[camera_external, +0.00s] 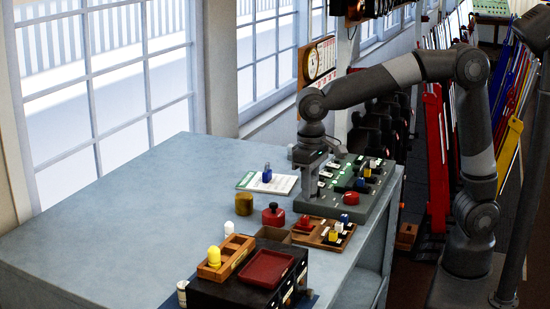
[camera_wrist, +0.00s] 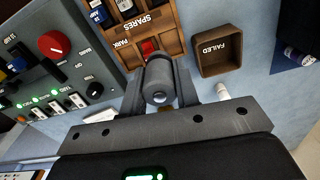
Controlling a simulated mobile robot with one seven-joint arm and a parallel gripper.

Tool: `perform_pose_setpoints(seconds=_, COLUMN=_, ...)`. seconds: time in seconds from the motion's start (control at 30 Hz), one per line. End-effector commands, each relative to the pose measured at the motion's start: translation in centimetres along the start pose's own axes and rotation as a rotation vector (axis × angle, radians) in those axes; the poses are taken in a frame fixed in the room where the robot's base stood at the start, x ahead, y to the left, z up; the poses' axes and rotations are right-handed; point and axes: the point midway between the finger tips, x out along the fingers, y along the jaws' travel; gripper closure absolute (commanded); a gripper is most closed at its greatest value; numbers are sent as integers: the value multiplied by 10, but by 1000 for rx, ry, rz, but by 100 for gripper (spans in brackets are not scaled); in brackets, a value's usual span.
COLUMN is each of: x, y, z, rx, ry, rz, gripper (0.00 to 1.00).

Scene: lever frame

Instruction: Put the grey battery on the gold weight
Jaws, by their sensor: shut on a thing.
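My gripper (camera_wrist: 160,90) is shut on the grey battery (camera_wrist: 159,82), a dark grey cylinder with a bright round spot on its end, in the wrist view. In the external view my gripper (camera_external: 311,194) points down by the left edge of the lever panel, and I cannot pick the battery out from the fingers there. The gold weight (camera_external: 244,204) is a short upright cylinder on the table, left of my gripper and apart from it. Nothing is on top of it. I cannot make it out clearly in the wrist view.
A red weight with a knob (camera_external: 273,215) stands between the gold weight and the wooden spares tray (camera_wrist: 150,25). The brown FAILED box (camera_wrist: 220,68) is beside that tray. A white sheet (camera_external: 283,185) lies behind. The table's left is clear.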

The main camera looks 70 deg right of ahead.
Motion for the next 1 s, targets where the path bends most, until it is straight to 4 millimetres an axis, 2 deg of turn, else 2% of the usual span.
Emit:
perform_pose_setpoints(seconds=0.17, x=-16, y=28, z=-58, rx=41, ry=0, rz=-1, gripper=96)
perform_pose_setpoints(seconds=0.3, x=-31, y=65, z=-114, rx=76, ry=0, rz=-2, gripper=96)
perform_pose_setpoints(seconds=0.4, x=-40, y=94, z=-147, rx=96, ry=1, rz=-2, gripper=96)
perform_pose_setpoints(seconds=0.5, x=-47, y=120, z=-172, rx=113, ry=1, rz=-1, gripper=96)
perform_pose_setpoints(seconds=0.63, x=-52, y=144, z=-191, rx=125, ry=1, rz=-1, gripper=96)
perform_pose_setpoints(seconds=0.77, x=-51, y=149, z=-199, rx=127, ry=-1, rz=0, gripper=96)
perform_pose_setpoints(seconds=0.87, x=-41, y=134, z=-203, rx=125, ry=-2, rz=1, gripper=96)
perform_pose_setpoints(seconds=1.0, x=-21, y=102, z=-209, rx=123, ry=-3, rz=1, gripper=96)
